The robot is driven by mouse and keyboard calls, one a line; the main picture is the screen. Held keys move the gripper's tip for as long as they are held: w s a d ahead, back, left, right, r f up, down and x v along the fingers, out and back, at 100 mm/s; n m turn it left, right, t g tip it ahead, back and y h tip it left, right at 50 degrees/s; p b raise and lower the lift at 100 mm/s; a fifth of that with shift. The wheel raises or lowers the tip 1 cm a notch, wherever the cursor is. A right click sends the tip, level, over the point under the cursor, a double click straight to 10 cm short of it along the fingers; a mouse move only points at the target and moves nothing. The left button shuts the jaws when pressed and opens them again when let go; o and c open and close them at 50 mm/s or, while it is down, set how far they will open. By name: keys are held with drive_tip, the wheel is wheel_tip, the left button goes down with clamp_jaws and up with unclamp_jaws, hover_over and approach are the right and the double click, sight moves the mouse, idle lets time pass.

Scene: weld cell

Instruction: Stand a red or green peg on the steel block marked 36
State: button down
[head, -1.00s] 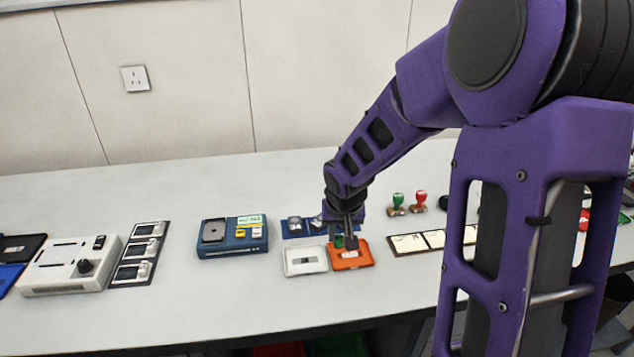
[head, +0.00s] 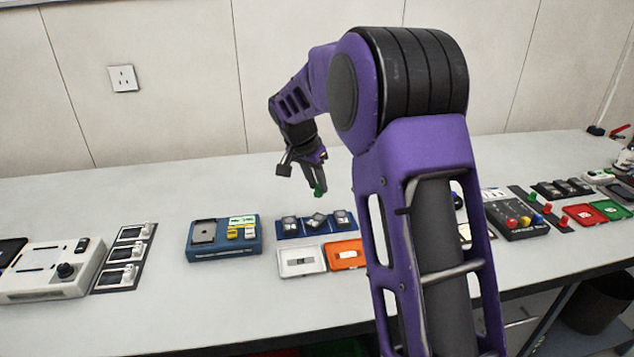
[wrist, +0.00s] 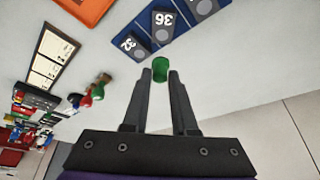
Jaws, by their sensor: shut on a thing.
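My gripper (head: 316,188) is shut on a green peg (head: 319,193), held in the air above and behind the blue rack (head: 300,233). In the wrist view the green peg (wrist: 160,70) sits between the fingertips, apart from the blocks. The steel block marked 36 (wrist: 163,22) is the middle of three on the rack, just beyond the peg. It also shows in the head view (head: 317,220), turned relative to its neighbours. The block marked 32 (wrist: 133,47) is beside it. The third block (wrist: 203,5) is cut off in the wrist view. No peg shows on the block marked 36.
A white tray (head: 284,272) and an orange tray (head: 333,269) lie in front of the rack. A blue device (head: 222,252) stands to its left. Red and green stamps (wrist: 97,90) stand near the gripper. The table behind the rack is clear.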

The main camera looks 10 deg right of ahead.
wheel_tip(320, 180, down, 6)
drive_tip(key=b, duration=0.3)
drive_tip(key=shift+r, duration=0.25)
drive_tip(key=shift+f+b, duration=0.3)
drive_tip(key=shift+f, duration=0.3)
idle(0.6)
drive_tip(key=c, duration=0.6)
unclamp_jaws()
drive_tip(key=shift+r+p, duration=2.2)
drive_tip(key=shift+r, duration=1.25)
